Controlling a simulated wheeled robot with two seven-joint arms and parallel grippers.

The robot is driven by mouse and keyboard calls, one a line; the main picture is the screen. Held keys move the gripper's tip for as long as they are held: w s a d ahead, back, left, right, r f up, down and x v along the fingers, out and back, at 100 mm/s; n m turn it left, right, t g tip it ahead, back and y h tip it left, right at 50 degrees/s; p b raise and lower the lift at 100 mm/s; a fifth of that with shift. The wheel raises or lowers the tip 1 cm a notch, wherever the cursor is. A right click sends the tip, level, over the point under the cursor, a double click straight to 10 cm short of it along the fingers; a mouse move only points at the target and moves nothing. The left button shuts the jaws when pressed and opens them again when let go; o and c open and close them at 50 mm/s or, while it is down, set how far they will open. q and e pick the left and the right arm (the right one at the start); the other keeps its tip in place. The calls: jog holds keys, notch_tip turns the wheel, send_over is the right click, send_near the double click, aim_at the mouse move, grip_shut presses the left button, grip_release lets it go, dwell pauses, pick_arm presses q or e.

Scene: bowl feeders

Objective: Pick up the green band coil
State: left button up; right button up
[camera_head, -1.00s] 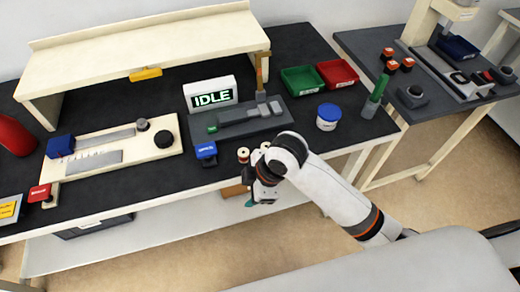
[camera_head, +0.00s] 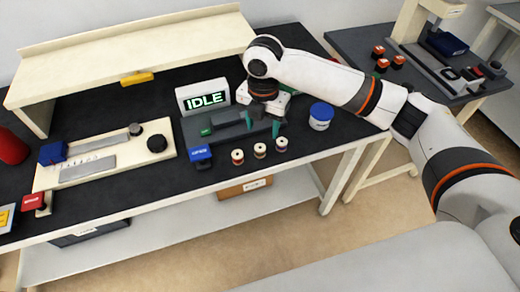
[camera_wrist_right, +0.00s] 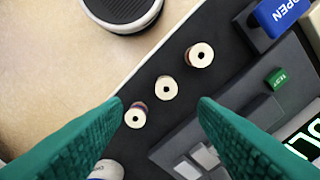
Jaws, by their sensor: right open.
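Three small cream coils stand in a row near the table's front edge: a left coil (camera_head: 237,157), a middle coil (camera_head: 260,150) and a right coil (camera_head: 281,145). The right wrist view shows the same left coil (camera_wrist_right: 199,55), middle coil (camera_wrist_right: 166,88) and right coil (camera_wrist_right: 136,116). Reddish or dark bands show on the outer two; I cannot make out which coil has the green band. My right gripper (camera_head: 262,126) is open and empty, fingers pointing down, above the grey fixture just behind the coils. Its teal fingers (camera_wrist_right: 160,108) show apart in the wrist view. My left gripper is out of view.
The grey fixture (camera_head: 193,130) lies behind the coils, with the IDLE display (camera_head: 204,95) behind it. A blue OPEN block (camera_head: 200,153) stands left of the coils, a blue-lidded tub (camera_head: 321,117) to their right. The black table (camera_head: 225,176) drops off just in front.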

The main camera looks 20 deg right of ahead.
send_over(260, 148)
jog(key=f, duration=0.4)
jog(key=shift+s+d+f, duration=0.25)
jog(key=shift+s+f, duration=0.05)
jog(key=shift+f, duration=0.05)
jog(key=shift+w+a+f+p, duration=0.1)
jog(key=shift+f+p, duration=0.05)
jog(key=shift+f, duration=0.75)
jog(key=shift+w+a+f+p, duration=0.1)
jog(key=shift+w+f, duration=0.05)
jog(key=shift+f, duration=0.7)
jog(key=shift+w+a+f+p, duration=0.1)
jog(key=shift+f+p, duration=0.05)
jog(key=shift+f, duration=0.75)
jog(key=c, duration=1)
